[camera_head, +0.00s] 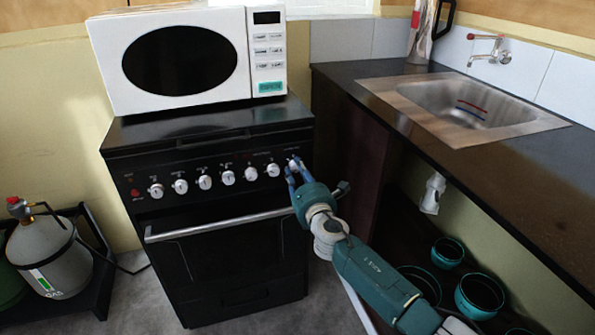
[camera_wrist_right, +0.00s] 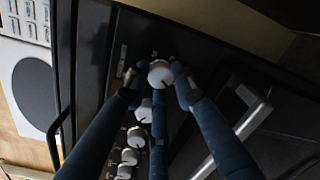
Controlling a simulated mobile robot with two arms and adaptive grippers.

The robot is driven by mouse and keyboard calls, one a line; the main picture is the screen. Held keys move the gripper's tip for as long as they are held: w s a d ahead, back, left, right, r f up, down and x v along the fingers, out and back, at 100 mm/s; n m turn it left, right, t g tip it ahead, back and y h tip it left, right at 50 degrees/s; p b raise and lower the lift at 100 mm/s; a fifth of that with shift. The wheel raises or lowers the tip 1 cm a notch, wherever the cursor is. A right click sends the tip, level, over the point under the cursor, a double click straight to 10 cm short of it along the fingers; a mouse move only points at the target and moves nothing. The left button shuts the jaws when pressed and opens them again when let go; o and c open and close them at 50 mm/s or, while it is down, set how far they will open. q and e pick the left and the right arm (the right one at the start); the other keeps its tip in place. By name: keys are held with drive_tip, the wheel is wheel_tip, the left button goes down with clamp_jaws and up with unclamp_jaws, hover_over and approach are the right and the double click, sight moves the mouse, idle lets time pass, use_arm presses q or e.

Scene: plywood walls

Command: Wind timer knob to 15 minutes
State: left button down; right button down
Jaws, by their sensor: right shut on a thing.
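The black stove (camera_head: 225,270) has a row of white knobs on its front panel. The rightmost knob (camera_head: 293,163) is at the panel's right end, partly hidden by my right gripper (camera_head: 294,167). In the right wrist view this knob (camera_wrist_right: 160,73) sits between the blue fingers of my right gripper (camera_wrist_right: 153,78), which are shut around it. A dark mark shows on its face; the scale print around it is too small to read. My left gripper is not in view.
The oven handle (camera_head: 222,224) runs below the knobs. A white microwave (camera_head: 186,58) stands on the stove. A dark counter with a sink (camera_head: 460,105) is at the right, with several teal pots (camera_head: 479,296) below. A gas cylinder (camera_head: 50,258) stands at the left.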

drive_tip(key=shift+s+a+f, duration=0.1)
drive_tip(key=shift+a+f, duration=0.1)
drive_tip(key=shift+f, duration=0.05)
drive_tip(key=c, duration=1.4)
unclamp_jaws()
drive_tip(key=shift+c, duration=0.2)
drive_tip(key=shift+r, duration=0.1)
drive_tip(key=v, duration=1.2)
